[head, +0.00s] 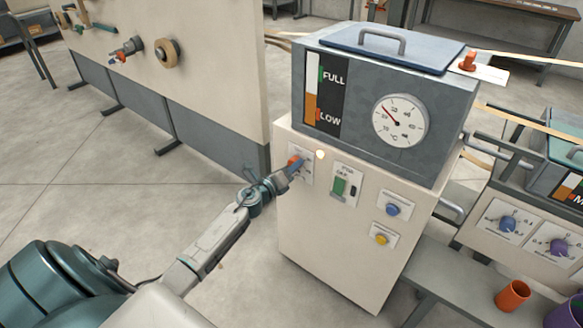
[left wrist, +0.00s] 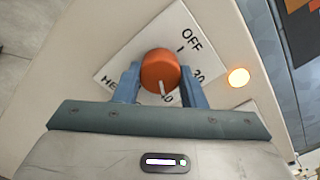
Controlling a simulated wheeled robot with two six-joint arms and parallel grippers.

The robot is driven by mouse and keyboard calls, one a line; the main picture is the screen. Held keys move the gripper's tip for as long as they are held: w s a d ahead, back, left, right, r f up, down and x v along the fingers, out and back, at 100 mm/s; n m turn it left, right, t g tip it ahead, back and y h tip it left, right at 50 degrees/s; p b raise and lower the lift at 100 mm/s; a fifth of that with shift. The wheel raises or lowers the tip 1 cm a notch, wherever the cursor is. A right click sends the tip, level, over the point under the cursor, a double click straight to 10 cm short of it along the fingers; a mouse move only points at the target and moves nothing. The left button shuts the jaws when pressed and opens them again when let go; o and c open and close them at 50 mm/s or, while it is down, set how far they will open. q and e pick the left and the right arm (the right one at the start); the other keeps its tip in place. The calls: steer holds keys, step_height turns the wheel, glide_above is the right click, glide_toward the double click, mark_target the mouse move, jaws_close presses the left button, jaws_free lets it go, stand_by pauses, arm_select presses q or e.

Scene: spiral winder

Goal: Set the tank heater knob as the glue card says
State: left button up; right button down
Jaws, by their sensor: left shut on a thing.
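The orange tank heater knob (left wrist: 160,72) sits on a white dial plate (left wrist: 205,30) on the front of the cream cabinet. Its plate reads OFF, 30 and other numbers partly hidden by my fingers. My left gripper (left wrist: 162,82) is shut on the knob, a blue finger on each side. A pale pointer mark on the knob faces the lower part of the dial in the left wrist view. In the head view the left gripper (head: 290,170) covers most of the knob. My right gripper is not in view. I cannot make out a glue card.
The grey tank (head: 450,120) above has a FULL/LOW level strip (head: 325,95) and a round temperature gauge (head: 400,120). A lit lamp (head: 320,155), a green pump switch (head: 339,186), a blue knob (head: 392,209) and a yellow knob (head: 381,239) are nearby. A board (head: 200,75) stands left.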

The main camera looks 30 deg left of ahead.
arm_select(q)
steer(key=o, duration=1)
steer(key=s+b, duration=0.3)
steer(key=s, duration=0.8)
steer(key=shift+a, duration=0.4)
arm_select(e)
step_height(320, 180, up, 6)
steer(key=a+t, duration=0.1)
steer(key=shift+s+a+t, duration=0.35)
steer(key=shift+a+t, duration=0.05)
arm_select(q)
steer(key=shift+w+f, duration=0.1)
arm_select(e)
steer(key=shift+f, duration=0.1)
